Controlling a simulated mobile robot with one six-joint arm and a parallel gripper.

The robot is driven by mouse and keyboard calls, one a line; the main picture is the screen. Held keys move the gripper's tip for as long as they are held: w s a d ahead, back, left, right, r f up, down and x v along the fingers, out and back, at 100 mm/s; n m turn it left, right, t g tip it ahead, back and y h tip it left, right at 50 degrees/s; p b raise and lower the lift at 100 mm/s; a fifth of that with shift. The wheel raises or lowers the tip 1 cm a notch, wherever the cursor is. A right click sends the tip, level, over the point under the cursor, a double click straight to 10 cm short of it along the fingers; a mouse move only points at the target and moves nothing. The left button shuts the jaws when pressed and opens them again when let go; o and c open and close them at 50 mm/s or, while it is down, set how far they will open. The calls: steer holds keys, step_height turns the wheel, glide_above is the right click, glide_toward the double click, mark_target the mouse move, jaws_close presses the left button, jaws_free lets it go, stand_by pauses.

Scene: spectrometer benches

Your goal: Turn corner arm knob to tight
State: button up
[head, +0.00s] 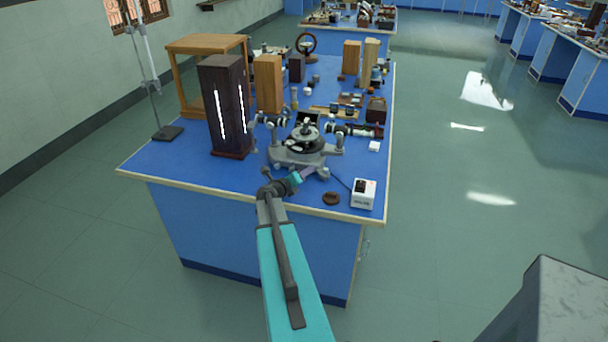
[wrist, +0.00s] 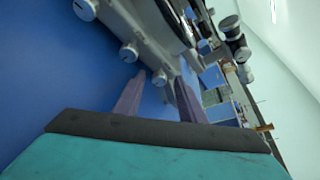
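The spectrometer (head: 303,150), a grey metal instrument with a round black table, stands near the front of the blue bench. My gripper (head: 313,170) is at its front lower edge. In the wrist view, my gripper's two purple fingers (wrist: 159,77) are apart. A small round silver knob (wrist: 160,78) on the grey frame shows between the fingertips; I cannot tell whether they touch it. Two similar knobs, one beside the left finger (wrist: 128,53) and one at the top left (wrist: 85,9), sit along the same frame. Which is the corner arm knob is unclear, and no tightness mark is readable.
A white box with a cable (head: 363,194) and a dark round disc (head: 331,198) lie right of my gripper on the bench (head: 185,174). A tall dark lamp housing (head: 226,108) stands left of the spectrometer. The bench's front left is clear.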

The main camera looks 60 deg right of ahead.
steer(key=shift+c, duration=0.3)
jaws_close()
steer(key=shift+f, duration=0.1)
